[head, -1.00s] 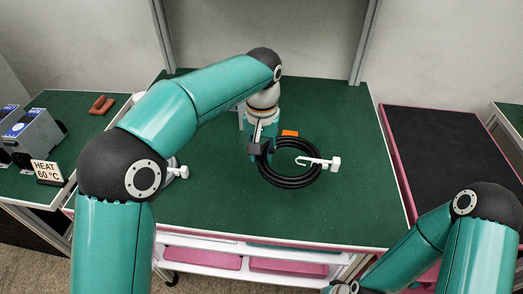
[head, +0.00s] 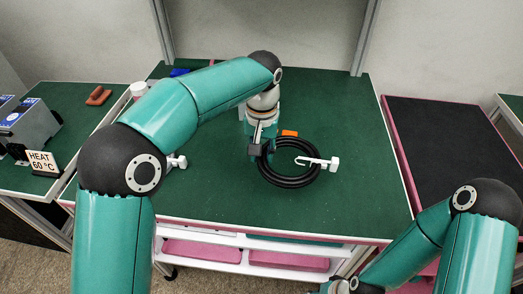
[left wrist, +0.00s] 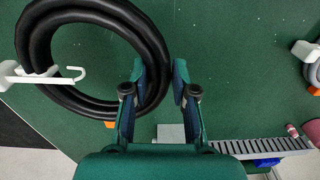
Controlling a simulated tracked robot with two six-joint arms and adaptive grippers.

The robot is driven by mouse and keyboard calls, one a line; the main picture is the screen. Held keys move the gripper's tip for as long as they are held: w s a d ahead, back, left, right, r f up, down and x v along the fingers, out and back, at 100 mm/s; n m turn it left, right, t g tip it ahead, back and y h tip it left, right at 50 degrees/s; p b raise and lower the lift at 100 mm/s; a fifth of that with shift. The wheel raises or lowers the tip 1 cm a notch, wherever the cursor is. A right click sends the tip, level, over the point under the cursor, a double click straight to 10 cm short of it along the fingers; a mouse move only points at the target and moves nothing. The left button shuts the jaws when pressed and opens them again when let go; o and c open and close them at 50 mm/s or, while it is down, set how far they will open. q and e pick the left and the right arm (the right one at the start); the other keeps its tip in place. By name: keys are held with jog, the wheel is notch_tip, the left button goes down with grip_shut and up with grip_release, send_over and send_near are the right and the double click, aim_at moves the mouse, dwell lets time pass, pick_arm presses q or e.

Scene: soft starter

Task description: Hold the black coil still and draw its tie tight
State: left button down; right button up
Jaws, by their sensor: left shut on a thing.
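The black coil (head: 291,182) lies flat on the green bench top. Its white tie (head: 318,161) crosses the coil's right side, with a thin hooked tail over the open middle and a blocky head outside. In the left wrist view the coil (left wrist: 92,103) is at upper left and the tie (left wrist: 38,76) at far left. My left gripper (head: 264,153) is shut on the coil's left side, and its fingers (left wrist: 160,80) straddle the coil's bundle. My right arm shows at lower right, but its gripper fingers are not visible.
An orange piece (head: 290,133) lies by the coil's far edge. Another white tie (head: 177,161) shows beside my left elbow. A HEAT 60 °C sign (head: 43,162) stands on the left table. A dark mat (head: 450,150) lies to the right. The bench right of the coil is clear.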

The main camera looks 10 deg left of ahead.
pick_arm(q)
jog(key=shift+f+b, duration=2)
jog(key=shift+f, duration=1.25)
pick_arm(e)
notch_tip(320, 180, down, 4)
pick_arm(q)
jog(key=shift+r, duration=0.1)
pick_arm(e)
jog(key=shift+o, duration=0.2)
